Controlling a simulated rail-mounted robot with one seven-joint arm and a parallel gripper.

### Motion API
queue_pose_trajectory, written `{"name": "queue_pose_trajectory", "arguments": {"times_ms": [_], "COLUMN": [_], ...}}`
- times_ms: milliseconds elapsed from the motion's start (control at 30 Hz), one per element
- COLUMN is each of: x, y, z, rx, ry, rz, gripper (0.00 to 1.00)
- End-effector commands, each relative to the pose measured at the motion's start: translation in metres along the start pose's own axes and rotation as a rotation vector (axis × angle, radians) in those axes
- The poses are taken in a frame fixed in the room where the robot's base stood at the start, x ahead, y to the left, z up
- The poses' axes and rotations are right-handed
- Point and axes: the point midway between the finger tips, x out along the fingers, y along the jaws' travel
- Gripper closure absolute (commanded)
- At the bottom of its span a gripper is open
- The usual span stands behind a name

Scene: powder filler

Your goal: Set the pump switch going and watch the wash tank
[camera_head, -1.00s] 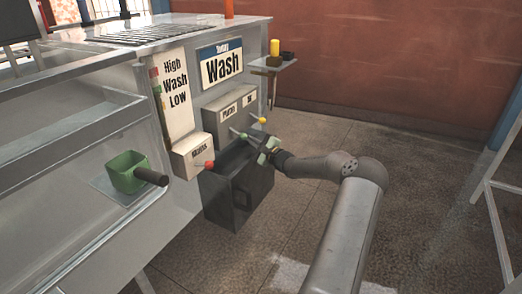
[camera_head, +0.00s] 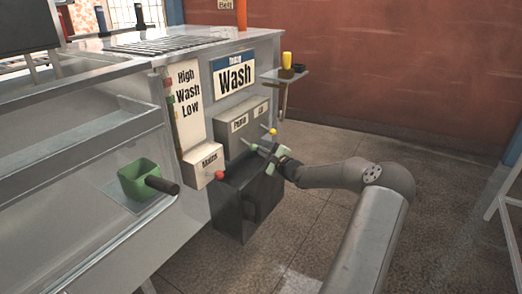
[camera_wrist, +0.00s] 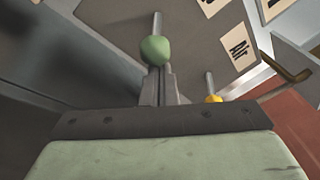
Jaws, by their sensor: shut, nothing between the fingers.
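The pump switch is a lever with a green knob (camera_head: 254,146) below the "Pump" label (camera_head: 239,123) on a grey box. My gripper (camera_head: 272,151) is just to the right of this knob. In the wrist view my shut fingers (camera_wrist: 158,87) point at the green knob (camera_wrist: 155,50), with their tips right at its lower edge. Nothing shows between them; whether they touch the knob I cannot tell. The wash tank level panel (camera_head: 188,105) reads High, Wash and Low, with small coloured marks along its left edge.
The air lever with a yellow knob (camera_head: 273,131) is close beside the pump lever. The mains lever has a red knob (camera_head: 219,175). A dark bin (camera_head: 240,205) is below the gripper.

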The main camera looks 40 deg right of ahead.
Motion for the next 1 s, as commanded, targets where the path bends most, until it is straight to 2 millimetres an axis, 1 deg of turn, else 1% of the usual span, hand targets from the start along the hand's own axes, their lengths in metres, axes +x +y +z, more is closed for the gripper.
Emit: {"name": "queue_pose_trajectory", "arguments": {"times_ms": [733, 1000], "x": [-0.003, -0.004], "y": [-0.011, -0.023], "z": [0.007, 0.017], "rx": [-0.037, -0.071], "ry": [0.077, 0.140], "rz": [0.104, 0.194], "gripper": [1.00, 1.00]}}
